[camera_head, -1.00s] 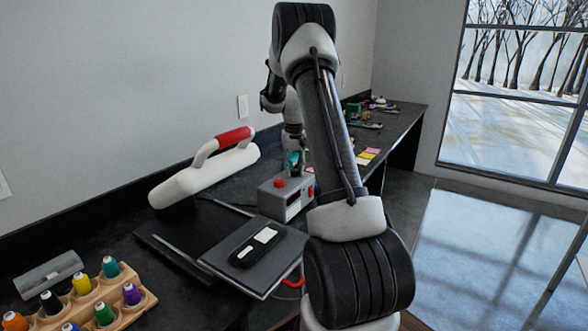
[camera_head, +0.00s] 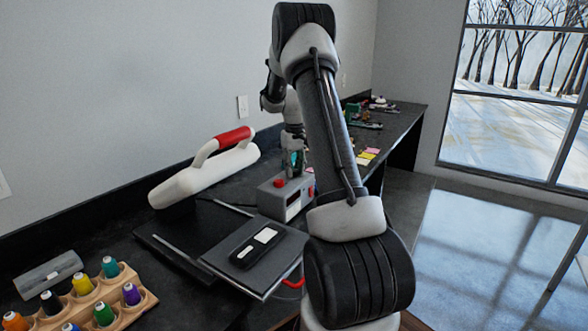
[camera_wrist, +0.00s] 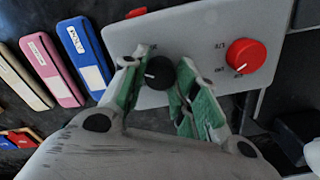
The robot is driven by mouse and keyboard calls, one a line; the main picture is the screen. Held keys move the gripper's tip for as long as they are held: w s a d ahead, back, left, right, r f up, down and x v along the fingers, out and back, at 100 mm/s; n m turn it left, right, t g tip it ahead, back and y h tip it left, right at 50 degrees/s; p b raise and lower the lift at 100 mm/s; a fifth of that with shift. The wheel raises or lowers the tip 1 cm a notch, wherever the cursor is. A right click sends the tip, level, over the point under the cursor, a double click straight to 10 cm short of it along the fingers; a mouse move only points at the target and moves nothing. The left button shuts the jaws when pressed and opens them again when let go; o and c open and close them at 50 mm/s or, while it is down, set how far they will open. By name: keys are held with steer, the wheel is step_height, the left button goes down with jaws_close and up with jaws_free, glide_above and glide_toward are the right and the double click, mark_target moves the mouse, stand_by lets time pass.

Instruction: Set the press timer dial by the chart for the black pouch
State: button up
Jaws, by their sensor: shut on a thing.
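In the wrist view my gripper (camera_wrist: 158,80), with green finger pads, is shut around a black round dial (camera_wrist: 161,72) on a light grey box face (camera_wrist: 200,35). A white mark on the dial points to the picture's left; any scale around it is hidden or too small to read. In the head view the grey control box (camera_head: 271,198) stands behind the heat press, with my gripper (camera_head: 295,163) above it. A black pouch (camera_head: 242,256) with white labels lies on the dark press plate (camera_head: 222,264). I cannot make out the chart.
A red knob (camera_wrist: 245,56) sits beside the dial. Blue (camera_wrist: 84,55), pink (camera_wrist: 52,70) and pale (camera_wrist: 22,78) labelled pieces lie beside the box. The press's white arm with red handle (camera_head: 233,137) is raised. A thread rack (camera_head: 132,312) stands front left.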

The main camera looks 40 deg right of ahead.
mark_target(294, 170)
steer(key=o, duration=1)
steer(key=shift+o, duration=0.2)
step_height(294, 170, up, 12)
